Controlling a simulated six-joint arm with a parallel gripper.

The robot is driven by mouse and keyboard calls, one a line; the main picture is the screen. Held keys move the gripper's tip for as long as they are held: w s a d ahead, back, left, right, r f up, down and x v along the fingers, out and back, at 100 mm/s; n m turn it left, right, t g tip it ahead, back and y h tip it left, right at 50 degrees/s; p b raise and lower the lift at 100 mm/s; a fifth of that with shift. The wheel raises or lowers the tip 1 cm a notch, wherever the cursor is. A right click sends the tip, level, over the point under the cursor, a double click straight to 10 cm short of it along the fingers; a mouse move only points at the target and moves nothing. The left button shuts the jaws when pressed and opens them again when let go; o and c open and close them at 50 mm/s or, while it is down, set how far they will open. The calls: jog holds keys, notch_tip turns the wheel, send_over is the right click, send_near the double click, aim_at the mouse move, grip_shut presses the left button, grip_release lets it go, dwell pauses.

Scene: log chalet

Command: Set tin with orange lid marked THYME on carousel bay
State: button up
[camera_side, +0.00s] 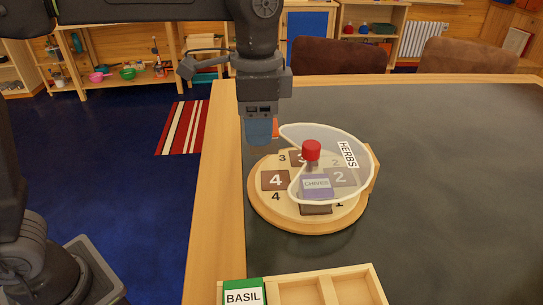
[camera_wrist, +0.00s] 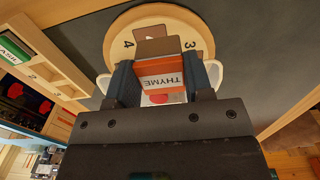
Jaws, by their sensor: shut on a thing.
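The orange-topped tin marked THYME (camera_wrist: 161,80) is between the two fingers of my gripper (camera_wrist: 160,88) in the wrist view. In the side view my gripper (camera_side: 260,132) is above the far left edge of the carousel (camera_side: 265,213), and only a sliver of orange (camera_side: 275,127) shows beside a finger. The round wooden carousel has numbered brown bays, such as bay 4 (camera_side: 275,180) and bay 2 (camera_side: 342,177). A purple tin (camera_side: 317,187) stands at its near side. Bay 3 is partly hidden.
A clear cover marked HERBS (camera_side: 347,153) with a red knob (camera_side: 311,149) spans part of the carousel. A wooden rack (camera_side: 309,275) holds a green tin marked BASIL (camera_side: 243,293) at the near table edge. The dark tabletop to the right (camera_side: 450,190) is clear.

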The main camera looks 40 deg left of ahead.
aim_at(271, 153)
jog(key=d, duration=0.1)
jog(key=d+f, duration=0.1)
jog(key=shift+d+f, duration=0.3)
jog(key=shift+f, duration=1.95)
jog(key=shift+f, duration=0.1)
jog(key=o, duration=0.9)
jog(key=shift+o, duration=0.2)
notch_tip(271, 153, up, 12)
jog(key=shift+r, duration=0.1)
